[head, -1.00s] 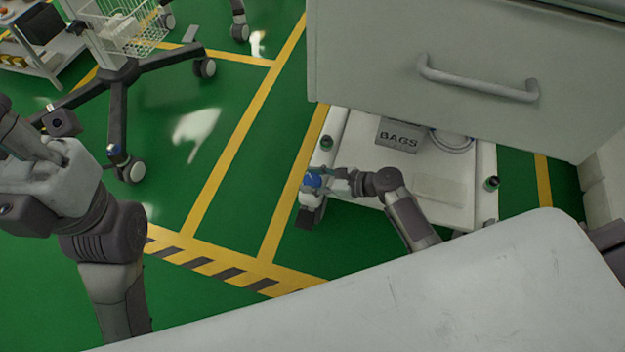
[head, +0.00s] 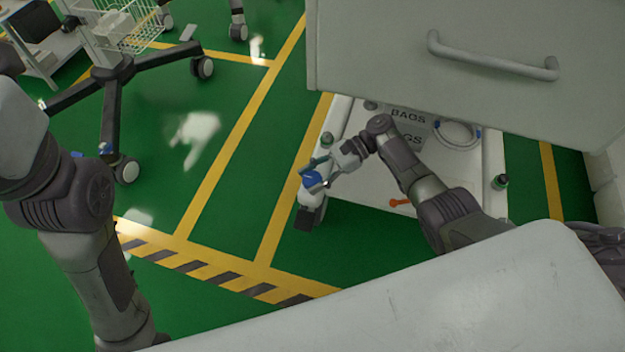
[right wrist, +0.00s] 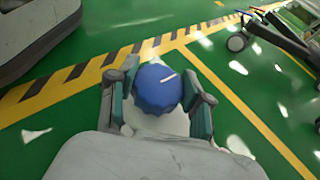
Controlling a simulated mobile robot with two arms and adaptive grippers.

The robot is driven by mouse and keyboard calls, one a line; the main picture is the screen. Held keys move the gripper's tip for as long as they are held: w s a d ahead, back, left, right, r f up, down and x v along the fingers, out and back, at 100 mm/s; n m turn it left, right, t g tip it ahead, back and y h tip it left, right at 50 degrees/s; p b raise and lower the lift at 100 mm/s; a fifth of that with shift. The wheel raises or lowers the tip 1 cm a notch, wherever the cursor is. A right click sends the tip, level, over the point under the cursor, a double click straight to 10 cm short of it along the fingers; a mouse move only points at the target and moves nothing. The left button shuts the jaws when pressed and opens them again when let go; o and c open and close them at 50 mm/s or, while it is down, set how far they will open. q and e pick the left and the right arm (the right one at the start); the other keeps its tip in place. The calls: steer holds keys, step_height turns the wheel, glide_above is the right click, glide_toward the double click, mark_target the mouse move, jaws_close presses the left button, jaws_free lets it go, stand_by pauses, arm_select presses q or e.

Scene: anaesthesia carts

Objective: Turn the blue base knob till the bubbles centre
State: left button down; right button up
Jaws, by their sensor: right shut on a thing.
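The blue base knob (head: 311,179) sits at the near left corner of the cart's low white base (head: 365,185), above a caster. My right gripper (head: 319,177) is shut on the knob. In the right wrist view the knob (right wrist: 154,89) is round, with a white line on top pointing up and right, and one finger lies along each side. No bubbles can be made out in either view. My left arm comes in at the left edge of the head view, and its gripper is out of the picture.
A grey drawer front with a handle (head: 490,62) overhangs the base. Boxes marked BAGS (head: 408,117) and a coiled white tube (head: 457,135) lie on the base. An orange piece (head: 399,202) shows beside my right forearm. Open green floor lies left, with a wheeled stand (head: 112,75) beyond.

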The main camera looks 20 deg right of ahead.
steer(key=shift+n+g, duration=0.3)
steer(key=shift+g, duration=0.1)
steer(key=o, duration=1.2)
steer(key=shift+c, duration=0.2)
steer(key=v, duration=1.2)
